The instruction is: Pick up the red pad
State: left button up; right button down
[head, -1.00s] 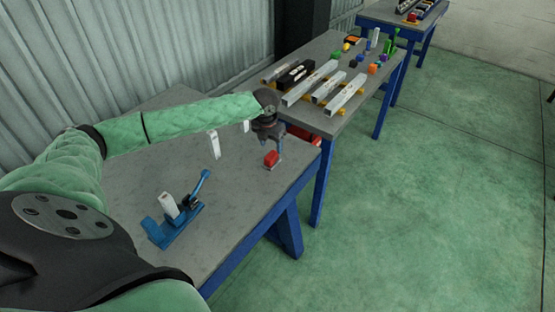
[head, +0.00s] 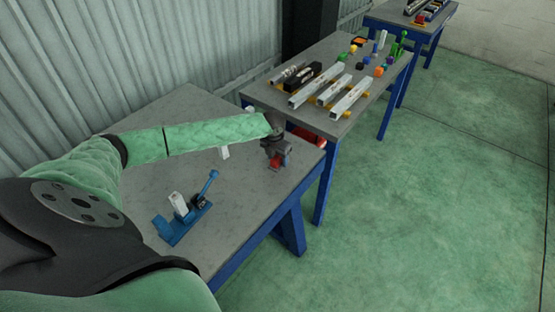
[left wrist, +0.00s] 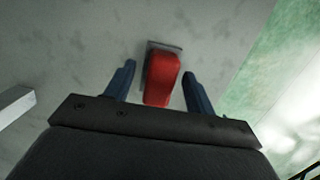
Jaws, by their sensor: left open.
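The red pad (head: 277,161) lies on the near grey table, close to its right edge. My left gripper (head: 276,160) is down over it and partly hides it in the head view. In the left wrist view the red pad (left wrist: 161,78) sits on a thin grey plate, between the two blue fingers of my open left gripper (left wrist: 158,82). A finger stands on each side, with a small gap showing on the right. My right gripper is not in view.
A blue clamp fixture (head: 184,214) with a white block stands on the near table (head: 130,188). A white piece stands behind my left forearm. A second table (head: 262,97) behind holds metal bars and small coloured blocks. Green floor lies free to the right.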

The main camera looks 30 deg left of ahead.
pick_arm(q)
jog(key=shift+f, duration=0.15)
jog(key=c, duration=1.1)
jog(key=shift+c, duration=0.2)
